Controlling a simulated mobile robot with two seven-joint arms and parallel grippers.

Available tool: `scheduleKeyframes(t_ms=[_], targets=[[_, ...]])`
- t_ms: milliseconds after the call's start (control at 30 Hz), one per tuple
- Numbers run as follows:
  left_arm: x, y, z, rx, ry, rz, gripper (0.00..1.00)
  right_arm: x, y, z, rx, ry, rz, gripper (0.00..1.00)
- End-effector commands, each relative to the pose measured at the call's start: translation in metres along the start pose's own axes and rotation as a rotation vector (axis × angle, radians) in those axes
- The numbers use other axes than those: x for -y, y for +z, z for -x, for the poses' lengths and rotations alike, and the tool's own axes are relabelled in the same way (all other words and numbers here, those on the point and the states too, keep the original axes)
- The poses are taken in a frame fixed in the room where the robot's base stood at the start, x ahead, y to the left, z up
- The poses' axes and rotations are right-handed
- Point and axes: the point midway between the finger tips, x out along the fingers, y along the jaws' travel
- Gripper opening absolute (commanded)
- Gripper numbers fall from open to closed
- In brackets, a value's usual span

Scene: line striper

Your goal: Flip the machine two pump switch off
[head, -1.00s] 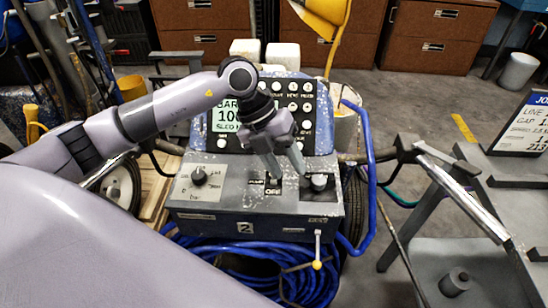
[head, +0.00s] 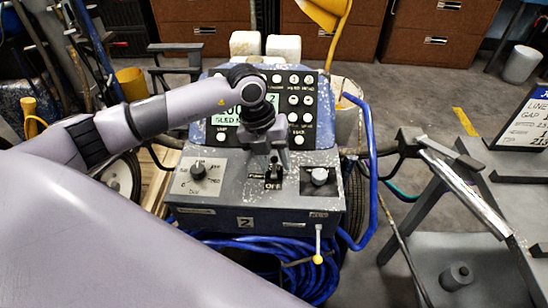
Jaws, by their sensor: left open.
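Machine two (head: 200,222) is a scuffed grey-and-blue line striper console with a small "2" plate on its front. Its pump switch (head: 272,185) is a small dark toggle in the middle of the sloped panel, with the word OFF on a plate below it. My left gripper (head: 274,172) points down right over the switch, with its fingertips at or just above it. Its jaws are open but seen nearly edge-on, and they partly hide the switch. I cannot tell if they touch it or which way the toggle leans. My right gripper is not in view.
A dial knob (head: 198,172) is left of the switch and another knob (head: 320,176) is close on its right. A button panel with a display (head: 222,116) stands behind. Blue hose (head: 300,280) lies below, and a grey stand (head: 470,220) is at right.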

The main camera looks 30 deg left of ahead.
Motion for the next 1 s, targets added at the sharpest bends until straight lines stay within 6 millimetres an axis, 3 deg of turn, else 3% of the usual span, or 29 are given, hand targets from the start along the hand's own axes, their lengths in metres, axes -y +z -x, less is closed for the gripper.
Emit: scheduleKeyframes(t_ms=[67,200,233,633,1000], targets=[[0.000,0.000,0.000,0.000,0.000,0.000,0.44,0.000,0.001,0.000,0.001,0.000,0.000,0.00],[0.000,0.000,0.000,0.000,-0.001,0.000,0.02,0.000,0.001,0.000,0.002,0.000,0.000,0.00],[0.000,0.000,0.000,0.000,-0.001,0.000,0.00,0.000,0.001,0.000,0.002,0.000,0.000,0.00],[0.001,-0.002,0.000,0.053,0.000,-0.015,0.00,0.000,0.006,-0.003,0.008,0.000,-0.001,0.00],[0.003,-0.013,-0.003,0.305,0.019,-0.085,0.00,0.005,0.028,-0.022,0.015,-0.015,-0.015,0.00]])
